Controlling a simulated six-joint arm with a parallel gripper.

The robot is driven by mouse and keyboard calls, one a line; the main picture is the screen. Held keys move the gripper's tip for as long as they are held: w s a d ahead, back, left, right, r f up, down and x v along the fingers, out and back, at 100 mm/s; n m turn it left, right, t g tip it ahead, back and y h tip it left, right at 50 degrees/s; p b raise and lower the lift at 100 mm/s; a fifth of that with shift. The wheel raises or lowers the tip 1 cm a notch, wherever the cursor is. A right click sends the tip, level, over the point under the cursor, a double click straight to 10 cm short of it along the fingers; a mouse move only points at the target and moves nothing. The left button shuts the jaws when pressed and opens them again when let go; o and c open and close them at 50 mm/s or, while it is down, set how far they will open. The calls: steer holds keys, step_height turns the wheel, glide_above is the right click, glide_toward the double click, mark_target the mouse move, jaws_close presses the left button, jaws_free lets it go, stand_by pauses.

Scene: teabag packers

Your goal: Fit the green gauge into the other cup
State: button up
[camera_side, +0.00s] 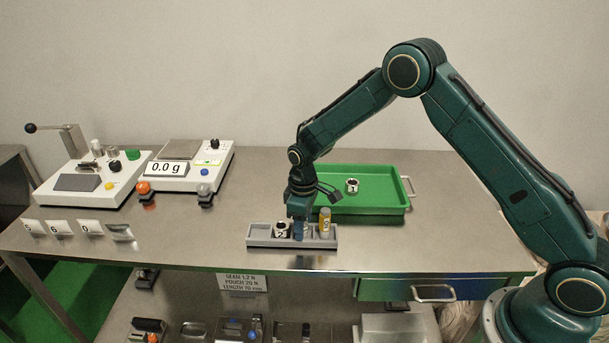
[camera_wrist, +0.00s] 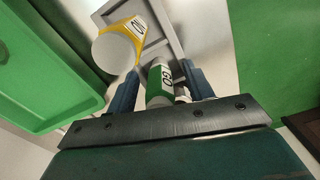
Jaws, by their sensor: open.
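My gripper (camera_side: 302,232) is low over the grey holder (camera_side: 260,242), fingers pointing down. In the wrist view its two fingers (camera_wrist: 160,70) are open, one on each side of the green gauge (camera_wrist: 159,84), which has a white label. In the side view the gauge is hidden by the fingers. A dark-and-white cup marked 2 (camera_side: 282,230) stands in the holder just left of the fingers. Another cup marked 1 (camera_side: 352,186) stands in the green tray (camera_side: 385,208).
A yellow gauge (camera_side: 325,224) stands in the holder close to the right of my fingers; it also shows in the wrist view (camera_wrist: 122,43). A scale (camera_side: 190,172) and a control unit (camera_side: 85,182) stand at the left.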

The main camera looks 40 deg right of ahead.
stand_by(0.4)
steer(key=c, duration=1.1)
steer(key=shift+r, duration=0.15)
step_height(320, 180, up, 20)
steer(key=shift+f, duration=0.1)
stand_by(0.5)
steer(key=w+a+f, duration=0.1)
steer(key=f, duration=0.2)
steer(key=w+a+f, duration=0.1)
steer(key=f, duration=0.2)
steer(key=w+a+f, duration=0.2)
steer(key=f, duration=0.1)
